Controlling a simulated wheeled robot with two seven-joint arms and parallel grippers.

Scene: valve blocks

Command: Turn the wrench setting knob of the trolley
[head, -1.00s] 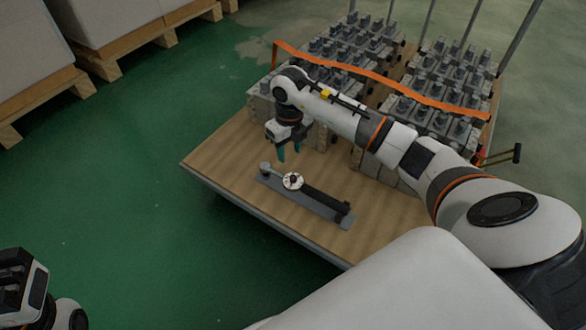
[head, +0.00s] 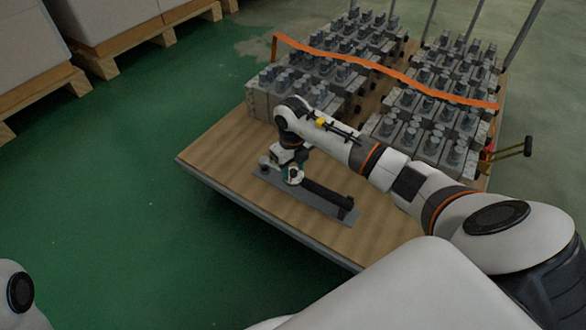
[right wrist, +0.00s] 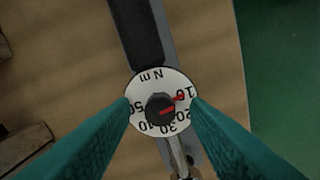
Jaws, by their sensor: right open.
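The wrench (head: 325,198) lies on a grey plate on the trolley's wooden deck (head: 215,155). Its round white dial (right wrist: 147,82) is marked in Nm, with a dark setting knob (right wrist: 158,108) at the centre. The red pointer (right wrist: 174,100) lies near the 10 mark. My right gripper (right wrist: 160,100) is open, with its teal fingers on opposite sides of the dial. I cannot tell whether the fingertips touch it. In the head view, my right gripper (head: 291,174) is down over the dial and largely hides it. My left gripper is out of view.
Several rows of metal valve blocks (head: 425,125) stand on the trolley behind my right arm, with an orange strap (head: 385,75) across them. The deck's left corner is bare. Loaded pallets (head: 40,100) stand at the upper left, with open green floor between.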

